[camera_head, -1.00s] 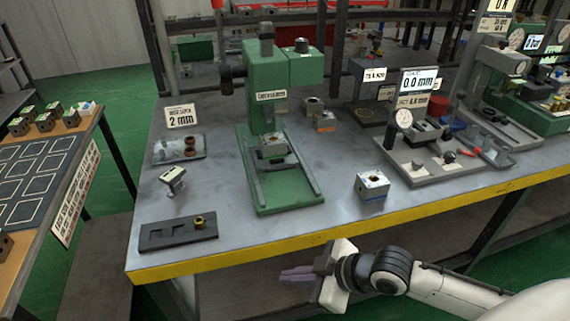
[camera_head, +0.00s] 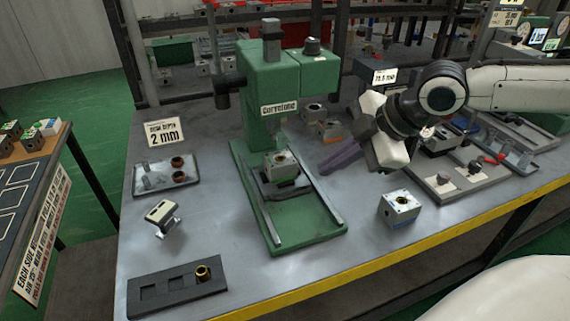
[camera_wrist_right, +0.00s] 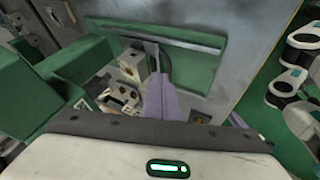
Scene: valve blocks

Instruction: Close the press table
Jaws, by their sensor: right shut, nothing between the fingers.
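The green press (camera_head: 285,85) stands on the bench in the head view. Its green base (camera_head: 305,225) carries two grey rails. The dark press table (camera_head: 272,189) sits between the rails under the press head, with a metal valve block (camera_head: 281,165) on it. My right gripper (camera_head: 327,163) is shut and empty, its purple fingers pointing left toward the press from its right side. In the right wrist view the purple fingers (camera_wrist_right: 157,88) reach close beside a metal block (camera_wrist_right: 132,64) at the green base; contact cannot be told. My left gripper is not in view.
A loose valve block (camera_head: 399,208) stands right of the press. Other blocks (camera_head: 313,113) sit behind my gripper. A grey tray (camera_head: 167,174), a small stand (camera_head: 162,215) and a dark slotted plate (camera_head: 176,289) lie at left.

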